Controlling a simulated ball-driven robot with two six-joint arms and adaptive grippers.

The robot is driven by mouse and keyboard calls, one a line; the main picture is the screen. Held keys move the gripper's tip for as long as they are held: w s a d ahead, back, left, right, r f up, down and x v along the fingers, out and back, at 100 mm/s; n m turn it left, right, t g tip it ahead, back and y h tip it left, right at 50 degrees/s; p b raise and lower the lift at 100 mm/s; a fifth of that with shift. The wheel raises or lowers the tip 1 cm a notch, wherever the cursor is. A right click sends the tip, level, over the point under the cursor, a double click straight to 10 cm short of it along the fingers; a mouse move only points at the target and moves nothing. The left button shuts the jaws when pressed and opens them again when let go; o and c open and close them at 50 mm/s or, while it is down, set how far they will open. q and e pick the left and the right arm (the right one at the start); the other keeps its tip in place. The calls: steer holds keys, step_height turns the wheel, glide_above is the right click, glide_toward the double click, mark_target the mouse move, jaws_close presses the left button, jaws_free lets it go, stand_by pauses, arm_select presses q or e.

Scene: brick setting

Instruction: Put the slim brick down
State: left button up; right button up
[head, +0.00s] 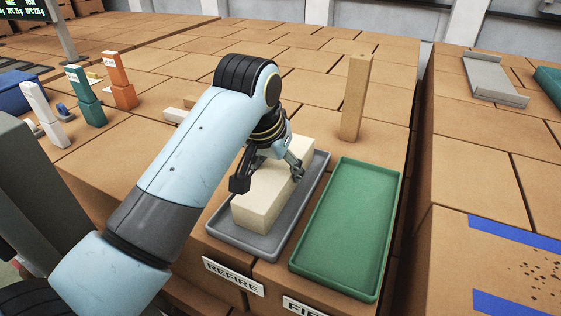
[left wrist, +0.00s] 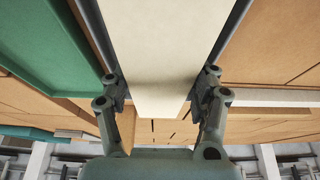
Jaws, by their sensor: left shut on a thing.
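The slim brick (head: 262,205) is a long cream block, lying lengthwise within the outline of the grey tray (head: 216,227) in the head view. My left gripper (head: 268,178) is over it from above, with one finger on each long side, shut on it. In the left wrist view the brick (left wrist: 165,45) runs between the two fingers of the gripper (left wrist: 161,90). Whether its underside touches the tray floor or hangs just above it, I cannot tell. My right gripper is not in view.
A green tray (head: 345,230), empty, sits right of the grey one. A "REFIRE" label (head: 233,276) is below the grey tray. A tall tan block (head: 355,98) stands behind. White (head: 45,113), green (head: 85,95) and orange (head: 119,80) upright pieces stand at left.

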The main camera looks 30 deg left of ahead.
arm_select(q)
steer(key=shift+s, duration=0.1)
steer(key=shift+s+r, duration=0.15)
steer(key=shift+s, duration=0.1)
steer(key=o, duration=1.3)
steer(key=shift+s, duration=0.15)
steer(key=shift+c, duration=0.2)
steer(key=shift+o, duration=1)
steer(key=shift+f, duration=0.2)
steer(key=shift+o, duration=1.2)
steer(key=shift+w, duration=0.2)
steer(key=shift+s, duration=0.1)
steer(key=shift+r, duration=0.55)
steer(key=b+v, duration=0.1)
steer(key=v, duration=1)
steer(key=shift+s+b, duration=0.25)
steer(key=shift+b, duration=0.05)
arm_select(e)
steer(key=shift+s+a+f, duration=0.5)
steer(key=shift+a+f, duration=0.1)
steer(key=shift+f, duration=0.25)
